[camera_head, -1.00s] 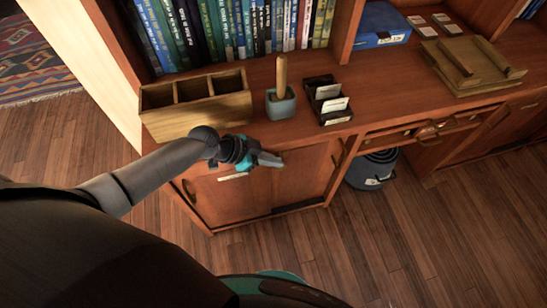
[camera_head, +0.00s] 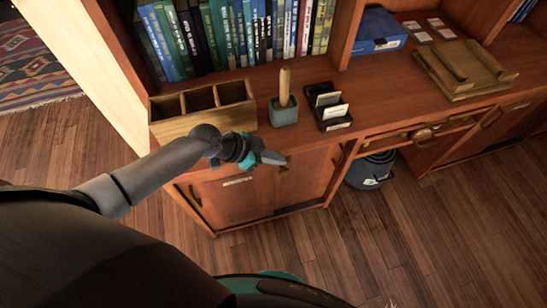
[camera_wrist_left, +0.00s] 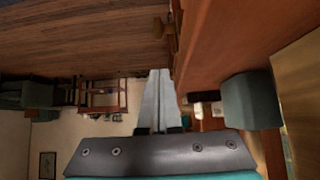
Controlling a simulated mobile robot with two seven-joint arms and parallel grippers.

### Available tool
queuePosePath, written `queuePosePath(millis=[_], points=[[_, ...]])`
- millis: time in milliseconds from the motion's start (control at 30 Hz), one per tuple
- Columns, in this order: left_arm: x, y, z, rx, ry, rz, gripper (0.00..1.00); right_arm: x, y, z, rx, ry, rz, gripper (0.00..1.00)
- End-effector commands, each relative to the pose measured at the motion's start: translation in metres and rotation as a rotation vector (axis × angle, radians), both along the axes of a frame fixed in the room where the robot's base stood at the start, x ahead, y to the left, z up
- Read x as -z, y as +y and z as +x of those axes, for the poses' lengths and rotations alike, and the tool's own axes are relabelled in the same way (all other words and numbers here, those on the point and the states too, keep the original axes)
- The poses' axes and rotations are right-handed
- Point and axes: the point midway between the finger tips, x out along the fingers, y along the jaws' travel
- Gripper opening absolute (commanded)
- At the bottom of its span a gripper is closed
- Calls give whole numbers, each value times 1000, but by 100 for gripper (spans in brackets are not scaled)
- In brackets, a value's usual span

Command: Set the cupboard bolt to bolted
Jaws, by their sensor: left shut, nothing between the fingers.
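The wooden cupboard (camera_head: 240,200) has two doors under the counter, with a pale label plate on the left door. My left gripper (camera_head: 274,158) is shut and empty in front of the cupboard's upper part, just below the counter edge. A small brassy fitting (camera_head: 285,169), perhaps the bolt, shows just below the fingertips. Its shape and setting are too small to tell. In the left wrist view the closed fingers (camera_wrist_left: 161,72) point towards the cupboard front, and a small brassy piece (camera_wrist_left: 172,42) shows near their tips; I cannot tell whether they touch. My right gripper is not in view.
On the counter stand a wooden box with compartments (camera_head: 205,122), a grey pot with a wooden handle (camera_head: 284,112) and a dark card holder (camera_head: 328,112). A dark bin (camera_head: 368,172) stands right of the cupboard. The floor in front is clear.

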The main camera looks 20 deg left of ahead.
Motion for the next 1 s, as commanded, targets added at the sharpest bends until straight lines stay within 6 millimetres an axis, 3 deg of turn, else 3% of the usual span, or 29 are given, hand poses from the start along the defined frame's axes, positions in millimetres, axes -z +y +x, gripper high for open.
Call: queuePosePath(millis=[100,400,1000], points=[[-17,20,-12,1,2,9,0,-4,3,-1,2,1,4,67],[-52,49,-32,-1,2,6,0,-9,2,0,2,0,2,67],[-62,56,-37,-1,1,3,0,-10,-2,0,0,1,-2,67]])
